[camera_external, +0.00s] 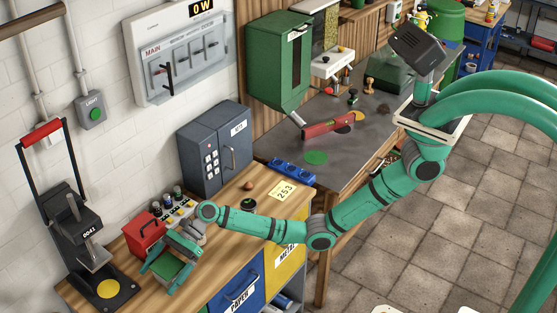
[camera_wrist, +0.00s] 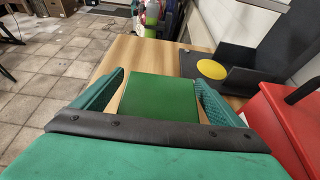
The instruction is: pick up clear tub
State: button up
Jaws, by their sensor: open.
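My gripper (camera_external: 172,266) is open, low over the near left end of the wooden bench. In the wrist view, its two green fingers (camera_wrist: 160,95) stand on either side of a flat-topped green square thing (camera_wrist: 162,97), with a gap at each side. The green thing also shows between the fingers in the external view (camera_external: 168,268). I cannot tell whether it is the lid of a tub; no clear walls show. A see-through, greenish box (camera_external: 378,76) stands on the far grey bench, partly hidden by my body; I cannot tell whether it is the clear tub.
A red box (camera_wrist: 285,125) stands close on the right in the wrist view. A black press (camera_external: 85,235) with a yellow disc stands at the bench's left end. A control panel with knobs (camera_external: 176,208) and a grey keypad safe (camera_external: 215,148) stand behind my gripper.

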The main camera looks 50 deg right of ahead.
jog(key=c, duration=1.4)
